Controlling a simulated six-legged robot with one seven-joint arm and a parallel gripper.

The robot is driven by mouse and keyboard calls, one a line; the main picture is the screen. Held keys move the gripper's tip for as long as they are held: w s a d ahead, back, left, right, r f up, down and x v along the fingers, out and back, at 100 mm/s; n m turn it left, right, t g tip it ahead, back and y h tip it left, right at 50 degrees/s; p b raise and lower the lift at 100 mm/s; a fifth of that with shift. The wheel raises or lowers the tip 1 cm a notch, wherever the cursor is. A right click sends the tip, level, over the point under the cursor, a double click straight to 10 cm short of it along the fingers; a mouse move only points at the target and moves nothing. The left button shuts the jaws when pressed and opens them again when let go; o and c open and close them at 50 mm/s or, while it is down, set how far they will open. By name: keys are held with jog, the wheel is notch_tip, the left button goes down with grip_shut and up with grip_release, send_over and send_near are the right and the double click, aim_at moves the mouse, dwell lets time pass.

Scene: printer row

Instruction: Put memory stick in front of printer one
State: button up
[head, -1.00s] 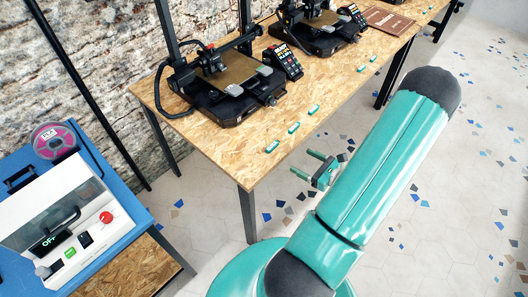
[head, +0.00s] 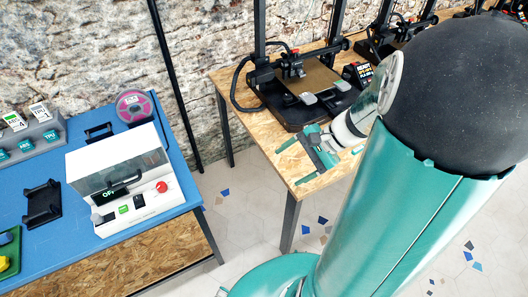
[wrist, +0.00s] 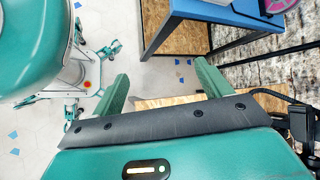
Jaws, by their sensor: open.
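The nearest black printer (head: 312,104) stands at the left end of the wooden table (head: 310,188), with a flat bed and a control panel (head: 357,74). No printer number is readable. My gripper (head: 292,165) is open and empty, in front of this printer at the table's front left corner. Its spread fingers also show in the wrist view (wrist: 163,82), with nothing between them. I cannot make out a memory stick for certain in any view. My arm hides much of the table's front edge.
A blue table (head: 70,195) at left holds a white machine (head: 125,180) with a red button, a pink spool (head: 132,106), a black stand (head: 41,204) and a grey rack (head: 30,135) of labelled pieces. More printers (head: 385,38) stand farther right. Bare floor separates the tables.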

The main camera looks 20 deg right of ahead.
jog(key=s+a+r+n+t+h, duration=0.1)
jog(key=s+a+r+n+h, duration=0.1)
jog(key=a+r+n+h, duration=0.2)
jog(key=s+a+r+n+t+h, duration=0.1)
jog(key=s+a+r+n+h, duration=0.2)
jog(key=a+r+n, duration=0.3)
notch_tip(320, 180, up, 5)
jog(key=n+h, duration=0.1)
jog(key=n, duration=0.3)
jog(key=shift+a+t, duration=0.3)
jog(key=shift+a, duration=0.1)
jog(key=shift+f, duration=0.1)
